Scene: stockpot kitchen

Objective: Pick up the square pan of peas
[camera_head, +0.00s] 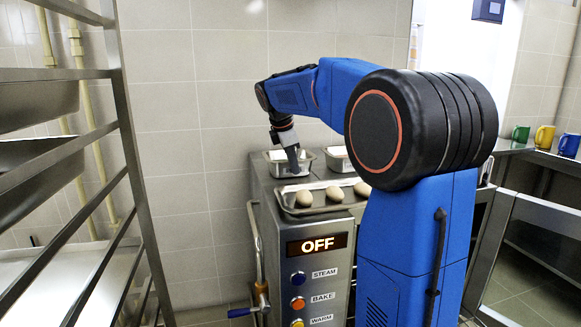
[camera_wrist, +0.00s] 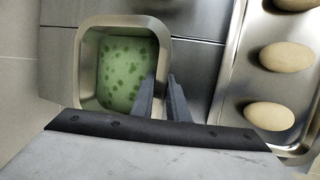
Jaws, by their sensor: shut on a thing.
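The square pan of peas (camera_wrist: 90,70) is a small steel pan with pale green liquid and darker green peas in it. It fills the upper left middle of the wrist view. In the head view the pan (camera_head: 276,171) is at the back left of the oven top. My gripper (camera_wrist: 161,80) is shut on the pan's right wall, one finger inside and one outside. In the head view my gripper (camera_head: 293,165) points down at the pan and hides part of it. I cannot tell whether the pan touches the oven top.
A steel tray (camera_head: 318,208) with several dough balls lies in front of the pan. A second small pan (camera_head: 338,164) stands to the right. The oven (camera_head: 318,270) shows OFF. A metal rack (camera_head: 130,150) stands at left. Coloured mugs (camera_head: 544,137) stand far right.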

